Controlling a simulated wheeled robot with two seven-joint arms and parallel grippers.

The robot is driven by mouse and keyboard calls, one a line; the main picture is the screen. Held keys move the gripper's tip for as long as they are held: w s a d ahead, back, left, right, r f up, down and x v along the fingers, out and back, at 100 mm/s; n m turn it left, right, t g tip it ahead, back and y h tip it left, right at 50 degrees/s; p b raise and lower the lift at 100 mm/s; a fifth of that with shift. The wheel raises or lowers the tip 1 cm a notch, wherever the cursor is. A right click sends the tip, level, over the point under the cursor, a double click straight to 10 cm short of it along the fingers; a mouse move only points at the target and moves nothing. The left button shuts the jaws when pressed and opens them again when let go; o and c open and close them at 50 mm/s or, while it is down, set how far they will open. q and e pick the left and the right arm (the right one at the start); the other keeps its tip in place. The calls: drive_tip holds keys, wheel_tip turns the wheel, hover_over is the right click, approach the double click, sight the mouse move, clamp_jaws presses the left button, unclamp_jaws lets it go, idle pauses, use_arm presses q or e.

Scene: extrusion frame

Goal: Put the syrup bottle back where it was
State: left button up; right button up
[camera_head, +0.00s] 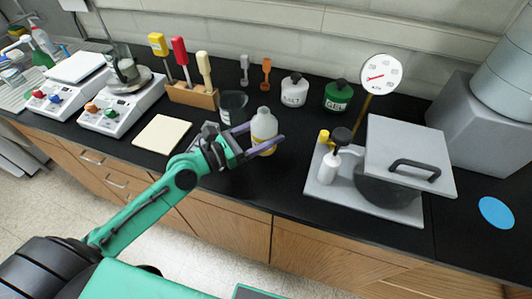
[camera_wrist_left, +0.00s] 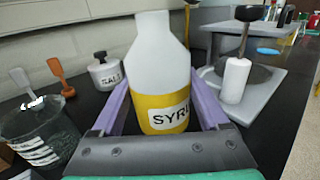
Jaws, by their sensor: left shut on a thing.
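The syrup bottle (camera_head: 264,126) is white with a yellow label band. My left gripper (camera_head: 262,142) has its purple fingers on both sides of it and is shut on it. In the left wrist view the bottle (camera_wrist_left: 160,75) stands upright between the fingers, with "SYR" readable on its label. In the head view the bottle is over the black counter near its front edge. I cannot tell whether its base touches the counter. My right gripper is not in view.
A glass beaker (camera_head: 233,106) stands close behind the left gripper. Salt (camera_head: 294,91) and green (camera_head: 338,95) jars stand behind. A grey tray (camera_head: 318,187) with a pump bottle and lidded pot is to the right. A blue disc (camera_head: 496,212) lies far right. A beige pad (camera_head: 161,134) lies left.

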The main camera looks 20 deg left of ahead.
use_arm(q)
drive_tip(key=f+b, duration=0.1)
drive_tip(key=f, duration=0.1)
drive_tip(key=f+b, duration=0.2)
drive_tip(key=f, duration=0.1)
drive_tip(key=shift+w+d+f, duration=0.35)
drive_tip(key=shift+d, duration=0.05)
drive_tip(key=shift+s+a+f, duration=0.15)
drive_tip(key=shift+s+a, duration=0.05)
drive_tip(key=shift+a, duration=0.1)
drive_tip(key=shift+r, duration=0.2)
drive_tip(key=shift+w+d+f, duration=0.1)
drive_tip(key=shift+d+f, duration=0.1)
drive_tip(key=shift+f, duration=0.05)
drive_tip(key=o, duration=1.4)
drive_tip(key=shift+a, duration=0.1)
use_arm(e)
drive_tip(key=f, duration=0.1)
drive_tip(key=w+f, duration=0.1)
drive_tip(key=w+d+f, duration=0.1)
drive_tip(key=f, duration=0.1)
